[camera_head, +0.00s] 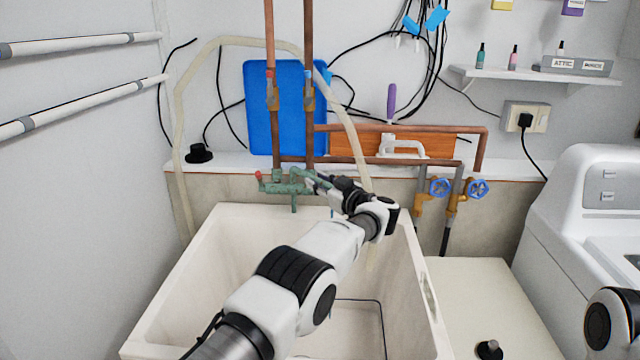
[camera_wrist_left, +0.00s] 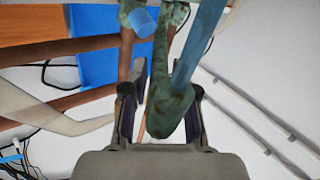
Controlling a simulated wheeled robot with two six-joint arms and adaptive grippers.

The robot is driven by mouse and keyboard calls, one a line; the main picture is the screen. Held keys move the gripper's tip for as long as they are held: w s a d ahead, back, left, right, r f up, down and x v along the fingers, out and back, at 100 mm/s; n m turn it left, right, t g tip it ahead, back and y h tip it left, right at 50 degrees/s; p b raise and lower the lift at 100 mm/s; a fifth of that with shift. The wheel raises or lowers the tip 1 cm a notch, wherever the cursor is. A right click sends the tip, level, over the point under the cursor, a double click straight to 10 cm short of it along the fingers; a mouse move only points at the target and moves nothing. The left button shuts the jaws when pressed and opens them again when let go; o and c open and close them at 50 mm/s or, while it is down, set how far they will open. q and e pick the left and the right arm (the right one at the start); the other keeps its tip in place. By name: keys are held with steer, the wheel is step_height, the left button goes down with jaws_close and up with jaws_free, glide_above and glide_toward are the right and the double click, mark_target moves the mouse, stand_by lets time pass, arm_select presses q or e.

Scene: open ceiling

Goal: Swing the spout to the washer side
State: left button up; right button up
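The green, corroded faucet (camera_head: 285,187) is mounted at the back rim of the white laundry sink (camera_head: 190,275), with a red handle at its left end. In the head view my left gripper (camera_head: 326,182) is at the faucet's right side and partly covers it. In the left wrist view the green spout (camera_wrist_left: 168,104) reaches down between the two fingers of the left gripper (camera_wrist_left: 161,112). The fingers are apart, with a gap at the left finger; the spout is close to the right finger. The washer (camera_head: 585,215) stands at the right. My right gripper is out of view.
Copper pipes (camera_head: 307,60) rise behind the faucet, in front of a blue board (camera_head: 258,125). A pale hose (camera_head: 178,130) loops around there. Two valves with blue wheels (camera_head: 439,187) are right of the sink. The sink's inside is mostly free.

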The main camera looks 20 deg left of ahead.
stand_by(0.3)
arm_select(q)
steer(key=v, duration=0.7)
steer(key=shift+s+d, duration=0.15)
